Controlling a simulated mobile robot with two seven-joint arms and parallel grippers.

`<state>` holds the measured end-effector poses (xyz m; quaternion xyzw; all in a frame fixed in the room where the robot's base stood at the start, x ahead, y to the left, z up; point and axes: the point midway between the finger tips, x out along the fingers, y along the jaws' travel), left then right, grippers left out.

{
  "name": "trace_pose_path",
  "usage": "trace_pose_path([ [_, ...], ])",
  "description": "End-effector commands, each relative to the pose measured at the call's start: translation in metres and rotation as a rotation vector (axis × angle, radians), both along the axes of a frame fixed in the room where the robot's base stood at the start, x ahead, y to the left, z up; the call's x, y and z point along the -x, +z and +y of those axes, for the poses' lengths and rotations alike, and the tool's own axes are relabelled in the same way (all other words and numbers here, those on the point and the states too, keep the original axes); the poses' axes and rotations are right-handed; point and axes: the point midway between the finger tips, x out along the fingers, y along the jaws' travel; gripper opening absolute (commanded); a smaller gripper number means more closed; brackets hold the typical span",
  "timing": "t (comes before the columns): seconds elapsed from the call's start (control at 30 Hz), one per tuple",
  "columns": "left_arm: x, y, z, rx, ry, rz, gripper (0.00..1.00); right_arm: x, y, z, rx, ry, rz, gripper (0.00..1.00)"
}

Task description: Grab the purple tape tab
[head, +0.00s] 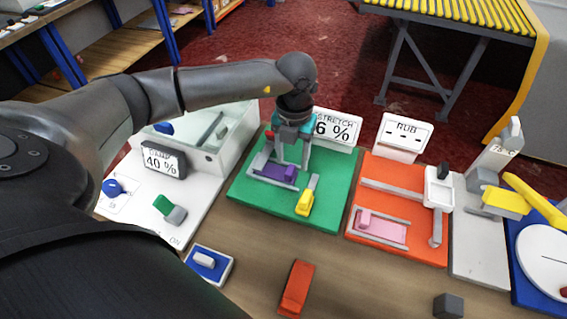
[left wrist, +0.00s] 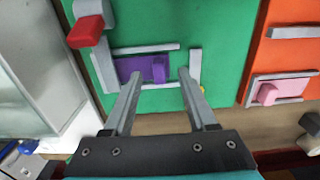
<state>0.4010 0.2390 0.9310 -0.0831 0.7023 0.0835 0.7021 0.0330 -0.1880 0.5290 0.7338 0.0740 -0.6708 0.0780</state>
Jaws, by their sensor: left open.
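The purple tape (head: 270,171) lies in a grey-railed slot on the green board (head: 250,196), under a sign reading "STRETCH" and "6 %". Its raised purple tab (head: 291,173) is at the right end of the strip. My left gripper (head: 291,163) is open and points down above the board. In the left wrist view, the purple tab (left wrist: 158,69) shows between the two open fingertips (left wrist: 160,76), with the strip (left wrist: 130,66) running left from it. Nothing is between the fingers' grip; I cannot tell how high they are above the tab. My right gripper is not in view.
A yellow block (head: 305,203) sits right of the slot. The orange board (head: 372,250) with a pink tab (head: 365,219) is further right. A red block (left wrist: 85,31) stands left of the slot. A red-orange block (head: 296,286) and dark cube (head: 448,305) lie on the table.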

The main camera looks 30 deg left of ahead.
Motion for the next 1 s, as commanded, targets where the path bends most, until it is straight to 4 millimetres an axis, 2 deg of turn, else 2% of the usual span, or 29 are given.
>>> trace_pose_path([
  [0.1,0.001,-0.019,0.002,-0.001,0.000,0.002,0.57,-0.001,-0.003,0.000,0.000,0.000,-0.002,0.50],
  [0.2,0.000,-0.027,0.001,0.000,-0.001,0.001,0.57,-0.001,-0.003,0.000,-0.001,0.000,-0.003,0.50],
  [0.47,0.000,-0.029,0.001,0.001,-0.001,0.000,0.57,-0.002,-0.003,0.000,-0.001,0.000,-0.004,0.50],
  [0.9,0.000,-0.028,0.002,0.000,0.000,0.000,0.08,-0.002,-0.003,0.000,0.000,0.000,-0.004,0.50],
  [1.0,0.000,-0.028,0.002,0.001,0.000,-0.001,0.00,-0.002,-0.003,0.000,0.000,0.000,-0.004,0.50],
])
